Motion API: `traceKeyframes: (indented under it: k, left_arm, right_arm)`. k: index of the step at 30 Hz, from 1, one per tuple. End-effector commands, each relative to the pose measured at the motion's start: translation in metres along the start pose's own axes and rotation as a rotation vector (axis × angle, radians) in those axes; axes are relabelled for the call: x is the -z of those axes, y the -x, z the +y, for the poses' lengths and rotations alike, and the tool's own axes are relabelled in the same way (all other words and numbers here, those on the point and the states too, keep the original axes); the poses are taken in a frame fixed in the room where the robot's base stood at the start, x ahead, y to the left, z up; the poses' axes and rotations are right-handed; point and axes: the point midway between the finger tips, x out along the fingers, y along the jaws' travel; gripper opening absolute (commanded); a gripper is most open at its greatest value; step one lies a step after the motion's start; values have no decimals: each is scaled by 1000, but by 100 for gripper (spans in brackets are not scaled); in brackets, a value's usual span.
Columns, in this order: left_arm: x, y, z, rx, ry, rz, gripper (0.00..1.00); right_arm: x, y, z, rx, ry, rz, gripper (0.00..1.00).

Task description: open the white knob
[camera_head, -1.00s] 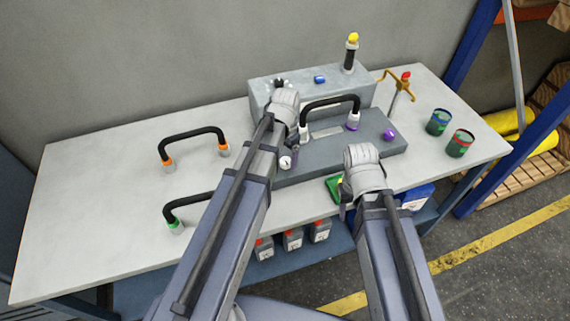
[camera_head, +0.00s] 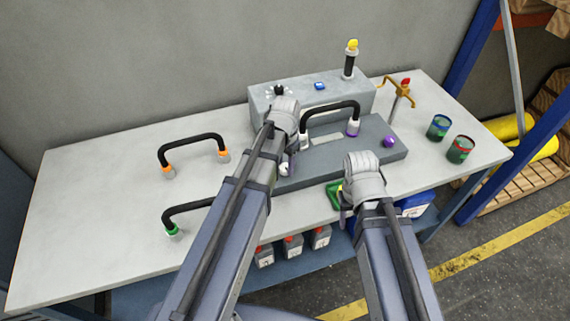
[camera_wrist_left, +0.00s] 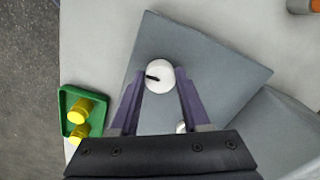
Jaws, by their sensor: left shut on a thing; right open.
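The white knob (camera_wrist_left: 159,76) with a black pointer mark sits on the grey panel (camera_wrist_left: 218,62) of the assembly. It also shows in the head view (camera_head: 284,169). My left gripper (camera_wrist_left: 159,86) has its two purple fingers on either side of the knob and is shut on it. In the head view my left gripper (camera_head: 288,166) is at the front left end of the panel, and its arm hides part of it. My right gripper (camera_head: 344,215) is open, in front of the panel near the green tray; its fingers are mostly hidden.
A black handle (camera_head: 331,105) arches over the panel, with a purple knob (camera_head: 389,142) to its right. The green tray (camera_wrist_left: 68,105) holds yellow parts. Two more black handles (camera_head: 192,138) (camera_head: 187,208) stand on the table at left. Two cans (camera_head: 460,149) (camera_head: 438,127) stand at right.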

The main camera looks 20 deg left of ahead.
Motion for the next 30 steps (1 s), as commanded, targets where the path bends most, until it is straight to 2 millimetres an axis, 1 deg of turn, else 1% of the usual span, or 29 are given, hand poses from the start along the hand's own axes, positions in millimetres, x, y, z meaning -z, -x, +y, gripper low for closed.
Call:
traceKeyframes:
  k: [8,14,30]
  left_arm:
    - [0,0,0,0,8,0,0]
    - [0,0,0,0,80,-1,0]
    - [0,0,1,0,489,-9,0]
  right_arm:
    - [0,0,0,0,0,0,50]
    - [0,0,0,0,0,0,50]
    - [0,0,0,0,0,0,50]
